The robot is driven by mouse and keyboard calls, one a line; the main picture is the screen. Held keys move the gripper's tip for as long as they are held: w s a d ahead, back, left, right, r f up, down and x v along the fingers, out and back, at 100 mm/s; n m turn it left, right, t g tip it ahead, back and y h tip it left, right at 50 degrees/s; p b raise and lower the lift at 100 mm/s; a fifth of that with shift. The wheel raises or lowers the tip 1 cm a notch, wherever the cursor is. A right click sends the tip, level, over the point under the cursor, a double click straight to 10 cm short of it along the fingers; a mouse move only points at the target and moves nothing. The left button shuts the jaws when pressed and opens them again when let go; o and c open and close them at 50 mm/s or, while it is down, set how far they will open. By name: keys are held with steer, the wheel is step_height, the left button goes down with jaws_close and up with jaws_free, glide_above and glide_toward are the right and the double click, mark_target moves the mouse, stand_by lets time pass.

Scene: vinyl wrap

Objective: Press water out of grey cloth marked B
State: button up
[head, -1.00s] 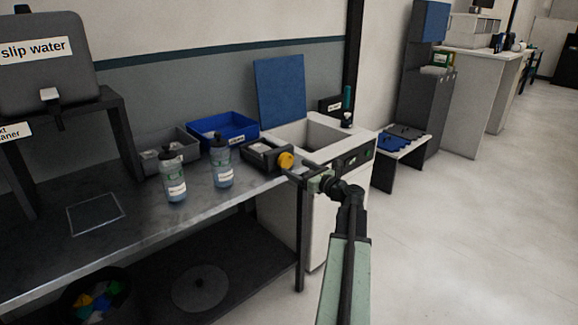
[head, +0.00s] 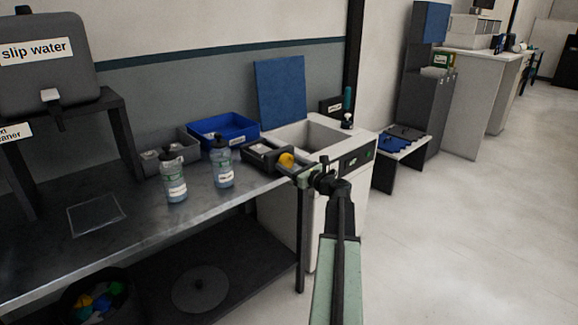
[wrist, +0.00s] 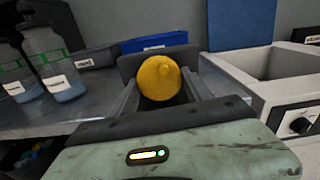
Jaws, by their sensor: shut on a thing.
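My gripper (wrist: 158,92) is shut on a rounded yellow thing (wrist: 160,78) with a small nub. The yellow thing (head: 286,160) also shows in the head view, at the front edge of the steel table beside a small dark tray (head: 262,161). I cannot tell whether it touches the tray. A grey cloth (head: 408,131) lies flat on the low bench right of the sink, behind blue cloth (head: 393,142). No letter B is readable on it. The sink basin (head: 310,133) stands right of the table.
Two labelled bottles (head: 174,178) (head: 222,163) stand on the steel table. Behind them are a grey bin (head: 150,158) and a blue bin (head: 226,130). A slip water tank (head: 45,75) is at left. The floor at right is clear.

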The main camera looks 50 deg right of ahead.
steer(key=n, duration=0.4)
steer(key=o, duration=1.4)
steer(key=shift+c, duration=0.2)
steer(key=shift+s, duration=0.1)
steer(key=s, duration=0.7)
steer(key=shift+s+a, duration=0.25)
steer(key=shift+s, duration=0.1)
